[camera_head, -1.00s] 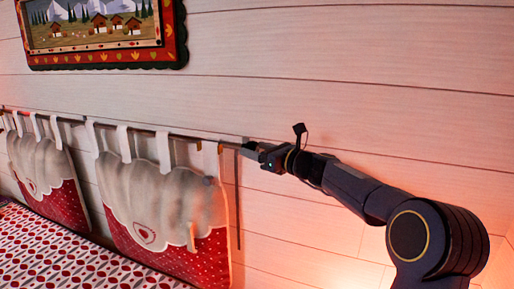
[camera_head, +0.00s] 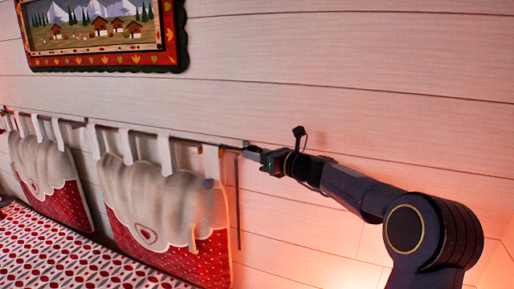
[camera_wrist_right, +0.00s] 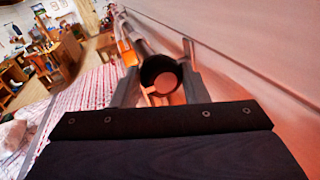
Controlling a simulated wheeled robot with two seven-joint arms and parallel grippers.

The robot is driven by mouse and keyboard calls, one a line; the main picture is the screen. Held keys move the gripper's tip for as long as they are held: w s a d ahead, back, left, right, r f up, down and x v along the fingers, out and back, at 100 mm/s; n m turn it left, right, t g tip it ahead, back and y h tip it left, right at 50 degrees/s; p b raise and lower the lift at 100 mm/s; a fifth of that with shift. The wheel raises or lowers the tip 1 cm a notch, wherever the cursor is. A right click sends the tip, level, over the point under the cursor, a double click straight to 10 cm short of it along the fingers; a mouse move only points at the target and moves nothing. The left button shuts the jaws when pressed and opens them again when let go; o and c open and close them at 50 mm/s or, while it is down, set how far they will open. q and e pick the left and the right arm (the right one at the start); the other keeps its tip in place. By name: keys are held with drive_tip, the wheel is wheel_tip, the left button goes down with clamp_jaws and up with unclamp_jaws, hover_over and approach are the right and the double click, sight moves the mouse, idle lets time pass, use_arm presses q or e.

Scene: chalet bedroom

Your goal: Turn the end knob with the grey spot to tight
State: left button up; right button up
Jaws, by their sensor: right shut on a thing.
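The end knob (camera_wrist_right: 160,67) shows in the right wrist view as a dark round cap with a paler, pinkish-grey round face, lit orange. It sits between the two fingers of my right gripper (camera_head: 247,152), which is shut on it. In the head view the gripper is at the right end of the rod (camera_head: 180,138), and its fingers hide the knob. I cannot tell from these frames how tight the knob is. My left gripper is in neither view.
Red and white cushions (camera_head: 160,215) hang by loops from the rod along the white plank wall (camera_head: 350,80). A patterned bed cover (camera_head: 75,255) lies below. A framed picture (camera_head: 100,35) hangs above. The wall right of the rod is clear.

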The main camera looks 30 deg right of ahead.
drive_tip(key=o, duration=1)
drive_tip(key=shift+d, duration=0.1)
drive_tip(key=shift+c, duration=0.2)
use_arm(q)
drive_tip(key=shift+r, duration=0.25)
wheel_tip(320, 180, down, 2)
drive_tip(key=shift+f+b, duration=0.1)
drive_tip(key=shift+b, duration=1.15)
use_arm(e)
drive_tip(key=v, duration=0.8)
